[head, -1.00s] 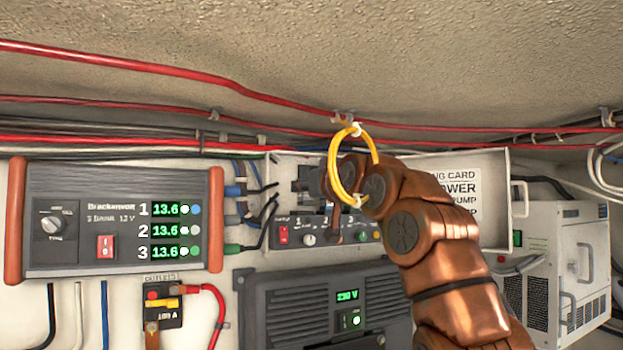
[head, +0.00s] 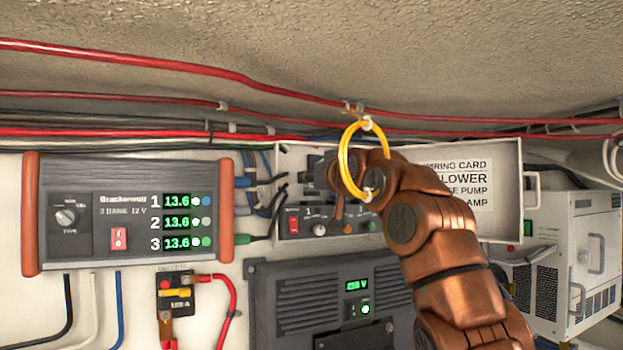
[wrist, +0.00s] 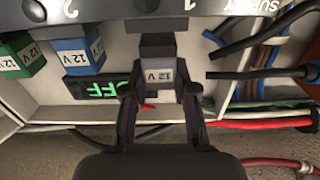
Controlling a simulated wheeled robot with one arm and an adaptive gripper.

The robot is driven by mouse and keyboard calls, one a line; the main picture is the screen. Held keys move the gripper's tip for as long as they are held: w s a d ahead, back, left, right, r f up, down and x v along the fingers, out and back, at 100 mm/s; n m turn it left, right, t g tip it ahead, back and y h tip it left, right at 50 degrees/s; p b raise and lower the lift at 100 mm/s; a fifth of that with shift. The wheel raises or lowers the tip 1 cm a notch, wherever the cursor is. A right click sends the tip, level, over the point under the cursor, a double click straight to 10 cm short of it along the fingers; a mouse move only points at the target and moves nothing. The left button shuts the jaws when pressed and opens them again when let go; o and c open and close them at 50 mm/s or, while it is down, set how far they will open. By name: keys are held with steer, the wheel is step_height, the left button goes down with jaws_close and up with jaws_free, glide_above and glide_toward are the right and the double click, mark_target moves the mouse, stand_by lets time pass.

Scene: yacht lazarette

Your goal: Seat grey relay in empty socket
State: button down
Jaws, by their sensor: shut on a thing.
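The grey relay (wrist: 160,71), with a "12 V" label, is in the wrist view, held between the two fingertips of my gripper (wrist: 159,90). Its far end meets a dark block (wrist: 157,43) below the panel marking "1". I cannot tell whether that block is the socket or how deep the relay sits. In the head view my gripper (head: 320,170) is a dark shape inside the open wall box (head: 508,228), and my arm hides most of it and the relay.
A green relay (wrist: 19,57) and a blue relay (wrist: 78,54) stand to the left in the wrist view, near an "OFF" display (wrist: 100,88). Loose dark cables (wrist: 245,45) lie close on the right. A yellow ring (head: 346,165) hangs in front of my arm.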

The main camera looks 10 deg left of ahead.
steer(key=shift+f+b, duration=1)
stand_by(0.6)
steer(key=c, duration=0.8)
jaws_free()
steer(key=shift+d+r, duration=0.1)
steer(key=shift+r, duration=0.05)
steer(key=shift+s+d+r, duration=0.15)
steer(key=shift+s+r, duration=0.1)
steer(key=shift+s, duration=0.05)
steer(key=shift+s+d+r, duration=0.15)
steer(key=shift+s+d, duration=0.05)
steer(key=shift+s, duration=0.25)
steer(key=shift+d, duration=0.1)
steer(key=shift+s+d, duration=0.1)
steer(key=shift+s, duration=0.15)
